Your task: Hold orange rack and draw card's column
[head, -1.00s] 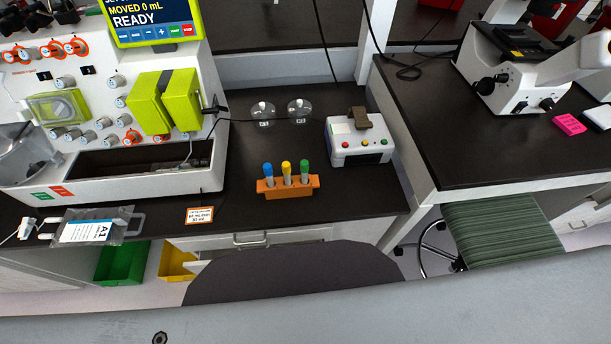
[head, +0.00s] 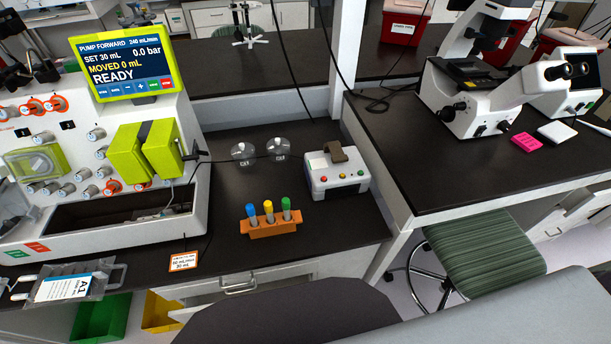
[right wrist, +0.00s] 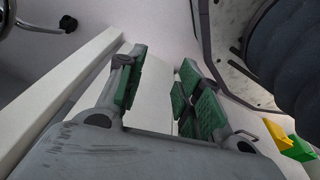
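The orange rack (head: 272,229) stands on the dark bench near its front edge in the head view. It holds three upright tubes with a blue cap (head: 250,210), a yellow cap (head: 268,207) and a green cap (head: 286,204). My left gripper is in neither view.
The cell processor (head: 100,160) with its screen stands on the left. A bag labelled A1 (head: 70,287) lies at the front left. A white box with buttons (head: 337,176) is right of the rack. A microscope (head: 490,95) and green stool (head: 487,250) are at right.

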